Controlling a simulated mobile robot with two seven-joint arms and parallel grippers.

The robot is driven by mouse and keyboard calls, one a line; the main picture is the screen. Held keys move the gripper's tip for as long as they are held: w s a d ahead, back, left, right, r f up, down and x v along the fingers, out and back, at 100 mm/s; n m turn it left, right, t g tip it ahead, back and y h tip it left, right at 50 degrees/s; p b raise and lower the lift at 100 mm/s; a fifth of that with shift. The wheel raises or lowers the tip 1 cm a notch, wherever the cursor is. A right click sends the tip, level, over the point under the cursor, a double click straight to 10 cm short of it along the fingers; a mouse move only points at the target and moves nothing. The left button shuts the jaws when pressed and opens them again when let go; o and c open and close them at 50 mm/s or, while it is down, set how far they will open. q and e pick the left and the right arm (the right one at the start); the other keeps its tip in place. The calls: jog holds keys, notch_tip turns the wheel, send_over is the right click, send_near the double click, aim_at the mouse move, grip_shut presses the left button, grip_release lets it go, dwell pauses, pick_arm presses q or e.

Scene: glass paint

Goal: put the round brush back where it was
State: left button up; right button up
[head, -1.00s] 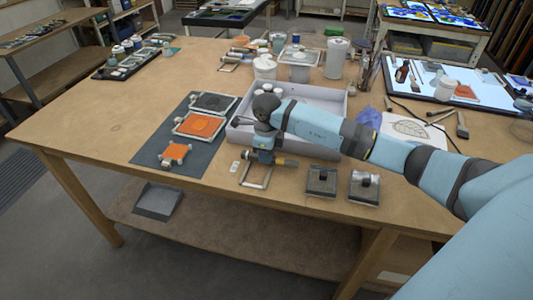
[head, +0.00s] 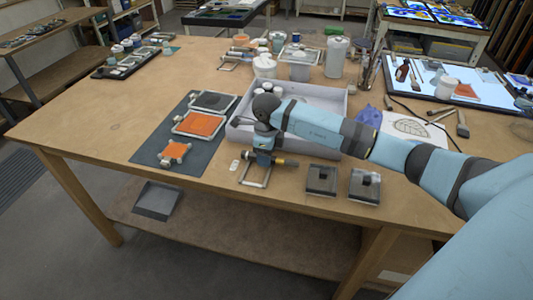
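My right gripper (head: 258,155) points down at the front middle of the table, in front of the grey-white tray (head: 325,152). It is right over a small metal frame rest (head: 255,183). A short brush-like handle with a yellow and dark end (head: 287,162) sticks out to the right at the fingers, lying roughly level across the rest. It may be the round brush; its tip is hidden by the gripper. The fingers are too small and covered to tell whether they are shut on it. My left gripper is out of view.
A dark mat (head: 150,148) with orange glass pieces lies to the left. Two square glass blocks with dark knobs (head: 321,180) stand to the right. Jars and a white canister (head: 336,57) stand behind the tray. A lit panel (head: 400,92) is at back right. The table's left front is clear.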

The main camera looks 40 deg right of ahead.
notch_tip(320, 180, up, 14)
jog(key=b, duration=0.1)
jog(key=shift+b, duration=0.35)
jog(key=s+a+f+m+t+y+p, duration=0.15)
jog(key=s+a+m+y, duration=0.25)
jog(key=a+y, duration=0.4)
jog(key=s+a+f+m+t+y+p, duration=0.1)
jog(key=s+a+m+t+y, duration=0.15)
jog(key=a+y, duration=0.45)
jog(key=s+a+f+m+t+y+p, duration=0.15)
jog(key=s+a+m+y, duration=0.3)
jog(key=a, duration=0.65)
jog(key=s+d+f+m+t+h+p, duration=0.1)
jog(key=s+d+f+m+h, duration=0.2)
jog(key=m, duration=0.7)
jog(key=s+d+f+m+t+h+p, duration=0.1)
jog(key=s+d+f+m+t+h, duration=0.1)
jog(key=s+f+m+h, duration=0.5)
jog(key=s+d+f+m+t+h+p, duration=0.1)
jog(key=s+d+f+m+h, duration=0.3)
jog(key=f+m, duration=0.7)
jog(key=shift+s+m+t+h, duration=0.65)
jog(key=shift+s+m+h, duration=0.35)
jog(key=shift+h, duration=0.25)
